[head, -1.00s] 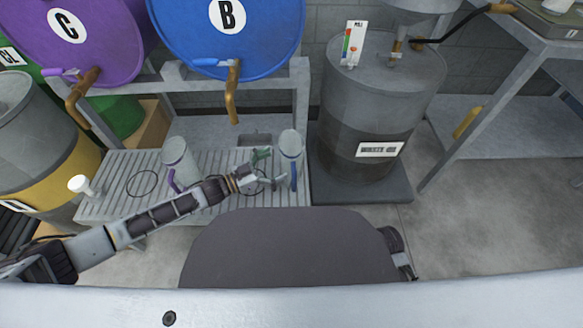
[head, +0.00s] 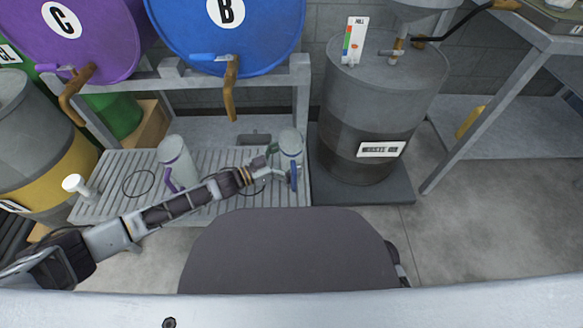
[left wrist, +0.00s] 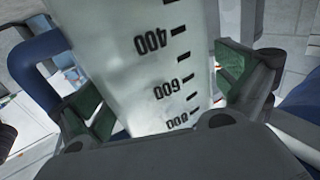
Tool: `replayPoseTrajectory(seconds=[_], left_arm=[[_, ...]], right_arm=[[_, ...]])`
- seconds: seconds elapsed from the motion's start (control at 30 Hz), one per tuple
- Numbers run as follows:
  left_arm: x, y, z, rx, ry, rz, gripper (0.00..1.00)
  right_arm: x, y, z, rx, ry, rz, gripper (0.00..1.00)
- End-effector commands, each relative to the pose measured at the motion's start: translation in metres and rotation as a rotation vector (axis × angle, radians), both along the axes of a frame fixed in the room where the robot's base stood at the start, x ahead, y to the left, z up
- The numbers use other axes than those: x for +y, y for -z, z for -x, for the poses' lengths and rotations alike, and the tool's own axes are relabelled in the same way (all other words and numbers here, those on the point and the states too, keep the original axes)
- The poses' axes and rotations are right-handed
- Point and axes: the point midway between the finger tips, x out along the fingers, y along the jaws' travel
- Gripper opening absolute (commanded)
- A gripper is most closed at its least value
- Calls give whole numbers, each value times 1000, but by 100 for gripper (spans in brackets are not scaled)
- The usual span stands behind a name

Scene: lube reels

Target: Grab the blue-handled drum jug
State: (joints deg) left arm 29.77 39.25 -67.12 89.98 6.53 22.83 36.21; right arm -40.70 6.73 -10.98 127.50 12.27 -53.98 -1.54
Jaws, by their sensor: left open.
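The blue-handled drum jug (head: 290,145) stands at the right end of the slatted grate, its blue handle (head: 294,176) facing me. My left gripper (head: 281,165) is at the jug, open, with its fingers on either side of it. In the left wrist view the pale, graduated jug body (left wrist: 150,60) lies between the two green-padded fingers of the gripper (left wrist: 160,95). The blue handle (left wrist: 36,75) shows at the left, beside the left finger. A gap shows between the jug and the right finger. My right gripper is not in view.
A purple-handled jug (head: 177,160) stands on the grate (head: 215,165) left of the blue-handled one, near my left forearm. A white-topped item (head: 75,184) is at the grate's left end. The blue drum B (head: 225,40) and its brown spout (head: 230,95) are above. A grey drum (head: 370,110) stands close on the right.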

Motion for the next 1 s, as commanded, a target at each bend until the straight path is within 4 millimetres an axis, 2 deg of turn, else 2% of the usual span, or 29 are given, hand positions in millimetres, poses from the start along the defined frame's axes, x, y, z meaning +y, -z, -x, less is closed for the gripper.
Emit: replayPoseTrajectory(seconds=[0.37, 0.67, 1.0], left_arm=[[0, 0, 0, 0, 0, 0, 100], [0, 0, 0, 0, 0, 0, 61], [0, -2, 0, -1, 0, 0, 61]], right_arm=[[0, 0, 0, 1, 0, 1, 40], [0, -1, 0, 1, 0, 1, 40], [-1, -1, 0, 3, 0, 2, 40]])
